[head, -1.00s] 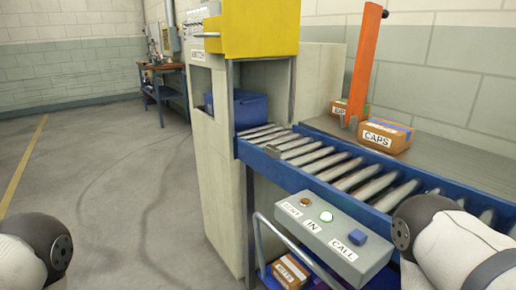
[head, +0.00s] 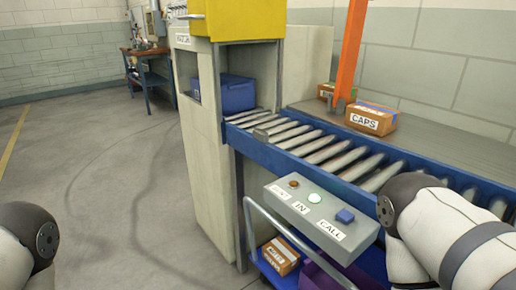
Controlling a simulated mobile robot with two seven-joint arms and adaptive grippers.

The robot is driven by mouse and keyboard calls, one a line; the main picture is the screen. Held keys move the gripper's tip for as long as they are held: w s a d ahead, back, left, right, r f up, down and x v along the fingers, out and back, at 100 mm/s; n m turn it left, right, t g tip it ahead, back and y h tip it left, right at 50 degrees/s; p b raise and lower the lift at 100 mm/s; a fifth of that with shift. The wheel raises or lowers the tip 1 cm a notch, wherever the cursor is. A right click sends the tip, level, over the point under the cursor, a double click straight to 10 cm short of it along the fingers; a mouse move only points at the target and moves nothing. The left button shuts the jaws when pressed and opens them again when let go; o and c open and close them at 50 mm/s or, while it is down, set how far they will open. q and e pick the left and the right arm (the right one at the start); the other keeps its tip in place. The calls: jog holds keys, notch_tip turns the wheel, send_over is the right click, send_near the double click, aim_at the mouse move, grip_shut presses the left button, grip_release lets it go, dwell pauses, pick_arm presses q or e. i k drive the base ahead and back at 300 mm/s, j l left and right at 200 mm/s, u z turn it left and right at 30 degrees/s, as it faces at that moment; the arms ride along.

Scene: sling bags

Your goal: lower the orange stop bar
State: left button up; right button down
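The orange stop bar (head: 350,48) stands upright, slightly tilted, at the far side of the roller conveyor (head: 318,148). Its top is cut off by the upper edge of the view. A grey bracket shows at its foot, beside a cardboard box labelled CAPS (head: 372,117). My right arm comes in at the lower right, in front of the conveyor, well short of the bar. My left arm shows at the lower left edge, over the floor. Neither gripper is in view.
A control box (head: 322,218) with buttons stands in front of the conveyor. A cart below holds a carton (head: 279,257). A blue bin (head: 237,94) sits inside the yellow-topped machine (head: 237,18). A second carton (head: 326,92) lies behind the bar. Floor at left is clear.

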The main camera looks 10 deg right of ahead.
aim_at(356, 18)
jog(key=i+j+z, duration=0.1)
jog(key=i+j, duration=0.25)
jog(key=i+j+z, duration=0.15)
jog(key=i+j, duration=0.15)
jog(key=i+j+z, duration=0.1)
jog(key=i+j, duration=0.2)
jog(key=j, duration=0.2)
jog(key=i+j+z, duration=0.15)
jog(key=i+j, duration=0.15)
jog(key=j, duration=0.1)
